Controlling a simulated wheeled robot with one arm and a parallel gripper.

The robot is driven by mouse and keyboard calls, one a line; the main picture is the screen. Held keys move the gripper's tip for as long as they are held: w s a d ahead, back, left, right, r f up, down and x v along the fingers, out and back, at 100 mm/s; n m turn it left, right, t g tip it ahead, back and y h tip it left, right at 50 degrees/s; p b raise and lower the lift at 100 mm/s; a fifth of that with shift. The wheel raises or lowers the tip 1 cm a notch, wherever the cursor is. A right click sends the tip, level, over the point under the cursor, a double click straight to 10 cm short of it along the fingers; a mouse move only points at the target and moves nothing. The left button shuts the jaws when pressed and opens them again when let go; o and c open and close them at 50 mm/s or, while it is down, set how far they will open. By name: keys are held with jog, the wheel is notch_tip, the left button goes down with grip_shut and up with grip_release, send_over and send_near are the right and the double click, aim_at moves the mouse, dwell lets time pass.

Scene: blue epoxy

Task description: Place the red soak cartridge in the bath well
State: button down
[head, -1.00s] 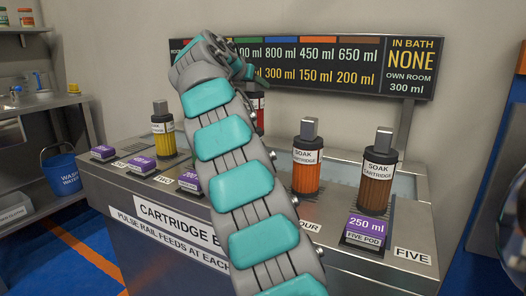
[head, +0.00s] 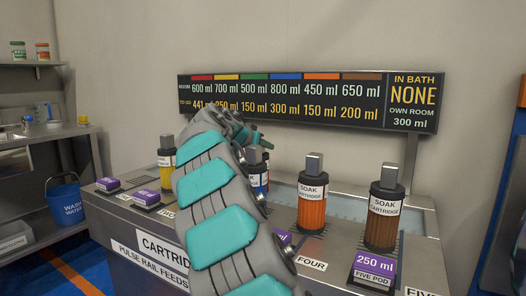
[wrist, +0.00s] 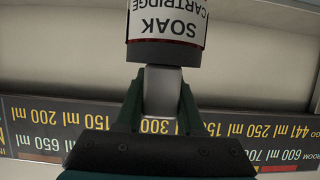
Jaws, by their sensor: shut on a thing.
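My gripper (wrist: 162,88) is shut on the grey metal handle of a soak cartridge (wrist: 165,50). The wrist view shows the cartridge's dark end and white label; its body colour hardly shows there. In the head view my arm hides the held cartridge, and only part of my gripper (head: 246,133) shows above the bench, before the wall board. A pale recess (head: 346,207) lies behind the standing cartridges; I cannot tell whether it is the bath well.
Yellow (head: 167,158), blue (head: 263,182), orange (head: 312,212) and brown (head: 383,228) cartridges stand on the metal bench. Purple pods (head: 375,268) line its front. The wall board (head: 300,103) reads "IN BATH NONE". A blue bucket (head: 66,200) stands at left.

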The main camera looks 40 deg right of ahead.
jog(key=shift+f, duration=0.8)
jog(key=shift+f, duration=0.15)
jog(key=c, duration=0.5)
grip_release()
jog(key=shift+r, duration=0.3)
jog(key=v, duration=0.6)
jog(key=b+v, duration=0.1)
jog(key=v, duration=0.5)
jog(key=shift+s+a+f, duration=0.1)
jog(key=shift+f, duration=0.1)
